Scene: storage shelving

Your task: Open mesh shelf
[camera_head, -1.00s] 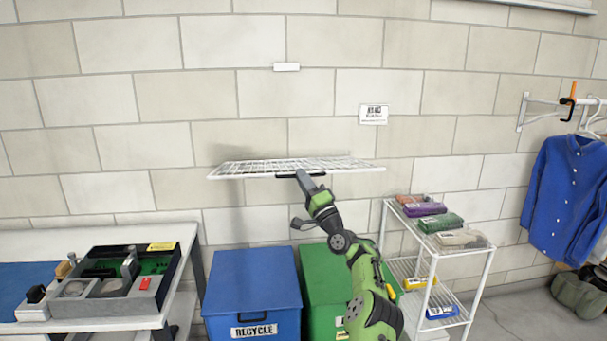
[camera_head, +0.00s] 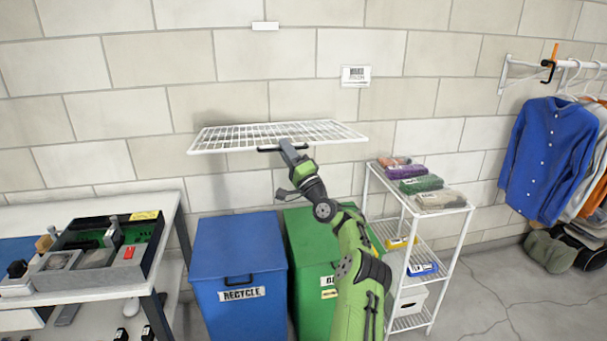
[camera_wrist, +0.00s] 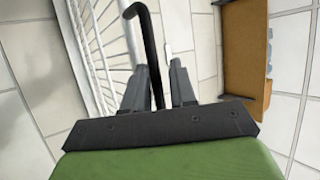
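The white wire mesh shelf (camera_head: 335,132) stands out from the block wall, about level, in the head view. A black handle (camera_head: 268,150) is on its front edge. My gripper (camera_head: 287,149) is at this handle, just under the front edge. In the wrist view, the black handle (camera_wrist: 148,35) passes between the two fingers of my gripper (camera_wrist: 160,80), close to the left finger. A narrow gap shows between the handle and the right finger. The mesh (camera_wrist: 100,50) shows on the left. The fingertips are partly hidden in the head view.
A blue recycle bin (camera_head: 240,260) and a green bin (camera_head: 305,235) stand below the shelf. A white wire cart (camera_head: 420,222) with folded cloths is at the right. A workbench (camera_head: 165,200) with a tool tray is at the left. Clothes (camera_head: 545,145) hang at far right.

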